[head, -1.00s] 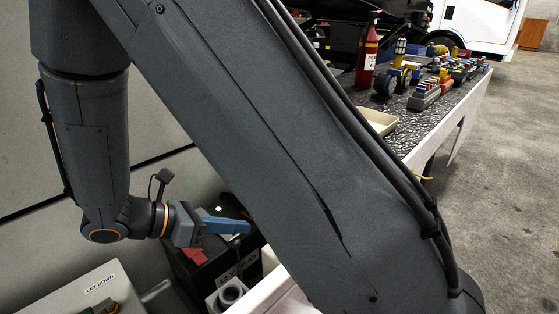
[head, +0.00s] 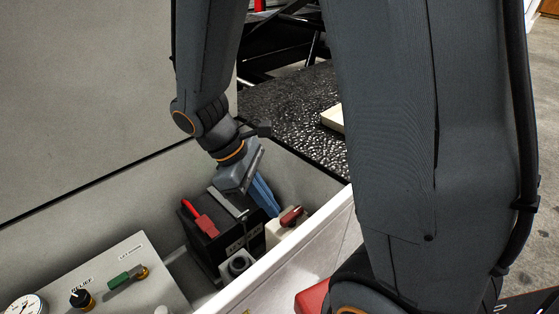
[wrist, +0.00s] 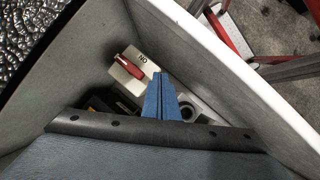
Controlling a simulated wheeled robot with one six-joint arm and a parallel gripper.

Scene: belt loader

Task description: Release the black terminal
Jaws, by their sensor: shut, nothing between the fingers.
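My gripper (head: 265,196) is over the right end of the black battery (head: 222,246), its blue fingers closed together and pointing down and right. The fingers also show in the wrist view (wrist: 160,97), with nothing seen between them. A red terminal cover (head: 202,222) lies on the left part of the battery top. I cannot pick out the black terminal; my gripper covers that end of the battery. The battery is mostly hidden in the wrist view, with only a dark part (wrist: 98,104) showing.
A pale switch box with a red handle (head: 291,216) stands right of the battery. A round grey socket (head: 238,265) is in front of it. The bay's white wall (head: 290,255) is close on the near side. A control panel (head: 150,275) is at left.

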